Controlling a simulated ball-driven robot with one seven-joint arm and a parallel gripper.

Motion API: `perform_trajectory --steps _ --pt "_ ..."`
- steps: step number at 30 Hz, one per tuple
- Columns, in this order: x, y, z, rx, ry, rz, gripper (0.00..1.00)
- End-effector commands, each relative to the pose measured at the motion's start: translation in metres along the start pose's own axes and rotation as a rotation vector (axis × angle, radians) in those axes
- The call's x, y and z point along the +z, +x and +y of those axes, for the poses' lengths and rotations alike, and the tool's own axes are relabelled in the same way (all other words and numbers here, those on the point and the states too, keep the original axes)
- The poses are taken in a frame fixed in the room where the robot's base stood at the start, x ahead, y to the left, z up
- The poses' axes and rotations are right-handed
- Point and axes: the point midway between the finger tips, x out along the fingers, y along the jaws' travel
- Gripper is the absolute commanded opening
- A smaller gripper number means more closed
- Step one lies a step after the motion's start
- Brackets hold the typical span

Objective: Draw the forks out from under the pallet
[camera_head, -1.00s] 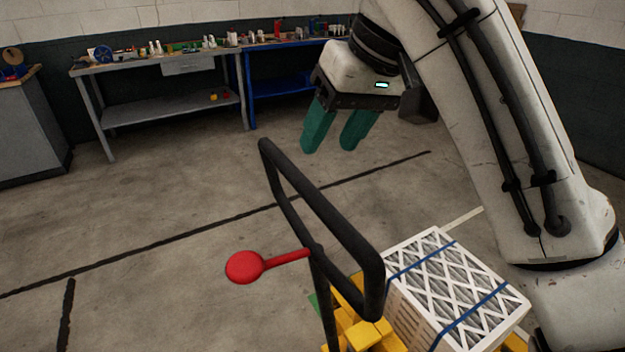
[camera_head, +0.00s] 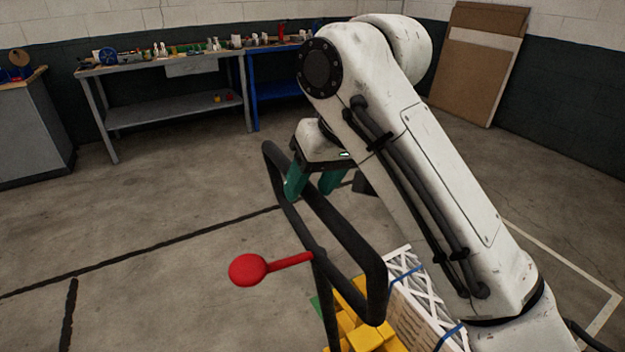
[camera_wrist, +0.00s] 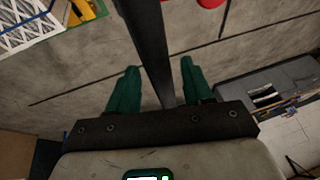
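The black loop handle (camera_head: 335,235) of the truck stands tilted in the head view, with a red round-ended lever (camera_head: 250,270) sticking out to its left. My gripper (camera_head: 311,190) is at the loop's far end. Its green fingers are open, and in the wrist view the black handle bar (camera_wrist: 147,40) passes between them, apparently clear of both. Yellow parts (camera_head: 365,335) show below the handle. The strapped filter box (camera_head: 410,305) stands beside them, partly hidden by my arm. The forks and the pallet cannot be made out.
A grey workbench (camera_head: 170,112) and a blue bench (camera_head: 275,88) stand along the back wall, with a grey cabinet (camera_head: 30,130) at left. Brown boards (camera_head: 470,70) lean at back right. The marked floor (camera_head: 140,220) left of the handle is clear.

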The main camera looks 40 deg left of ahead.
Motion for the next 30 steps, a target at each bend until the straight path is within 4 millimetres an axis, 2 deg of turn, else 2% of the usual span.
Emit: perform_trajectory --steps 2,15,26,30 --pt "0.0001 -0.0001 0.0 0.0 0.0 0.0 0.42" --pt "0.0 -0.0004 0.0 0.0 0.0 0.0 0.0" --pt "-0.0003 -0.0005 -0.0004 0.0 0.0 0.0 0.0" --pt "-0.0056 0.0013 -0.0066 -0.002 -0.001 -0.002 0.0"
